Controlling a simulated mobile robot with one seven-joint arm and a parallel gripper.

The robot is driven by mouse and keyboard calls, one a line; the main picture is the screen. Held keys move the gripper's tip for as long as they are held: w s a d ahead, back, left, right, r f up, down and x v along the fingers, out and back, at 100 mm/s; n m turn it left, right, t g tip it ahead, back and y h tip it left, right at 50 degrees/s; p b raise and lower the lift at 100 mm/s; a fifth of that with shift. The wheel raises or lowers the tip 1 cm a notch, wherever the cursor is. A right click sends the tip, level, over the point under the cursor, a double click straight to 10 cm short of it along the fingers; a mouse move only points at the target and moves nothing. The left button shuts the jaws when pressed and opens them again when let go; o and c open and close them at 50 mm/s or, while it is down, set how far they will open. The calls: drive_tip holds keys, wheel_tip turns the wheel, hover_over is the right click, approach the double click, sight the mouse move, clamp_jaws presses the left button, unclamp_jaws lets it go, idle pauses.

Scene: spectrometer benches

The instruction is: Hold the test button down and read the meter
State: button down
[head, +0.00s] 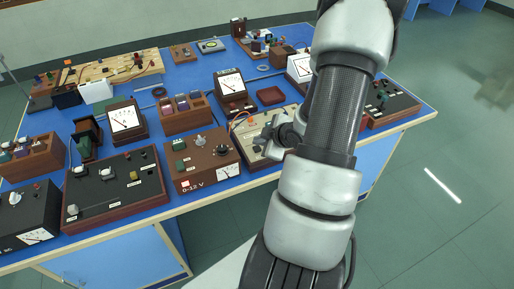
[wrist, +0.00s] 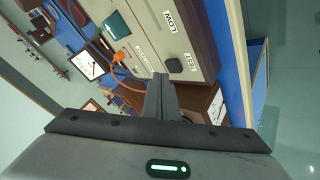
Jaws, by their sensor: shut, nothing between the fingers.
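A beige-topped box with wooden sides (wrist: 185,35) fills the upper middle of the wrist view, with labels reading LOW and TEST. A small black button (wrist: 187,57) sits beside the TEST label. The same box (head: 246,126) shows in the head view, partly hidden by my arm. My gripper (wrist: 163,82) is shut and empty, its fingertips close to the box near the TEST label; I cannot tell whether they touch it. It also shows in the head view (head: 263,147). A white-faced meter (head: 232,84) stands behind the box; its reading is too small to tell.
The blue bench (head: 205,75) is crowded. A brown 0-12 V unit (head: 203,160) stands left of the box, and a dark panel (head: 113,187) farther left. An orange lead (wrist: 120,57) plugs into the box. A red tray (head: 270,96) lies behind it. The floor at right is clear.

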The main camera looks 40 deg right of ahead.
sight(259, 150)
drive_tip(key=shift+f+b, duration=0.35)
drive_tip(key=shift+f, duration=0.1)
drive_tip(key=shift+f+b, duration=0.45)
drive_tip(key=shift+f, duration=0.05)
idle(0.5)
drive_tip(key=shift+r, duration=0.2)
idle(1.9)
drive_tip(key=shift+r+p, duration=0.75)
drive_tip(key=shift+p, duration=0.05)
drive_tip(key=shift+r, duration=0.1)
wheel_tip(259, 150, up, 5)
drive_tip(key=p, duration=0.4)
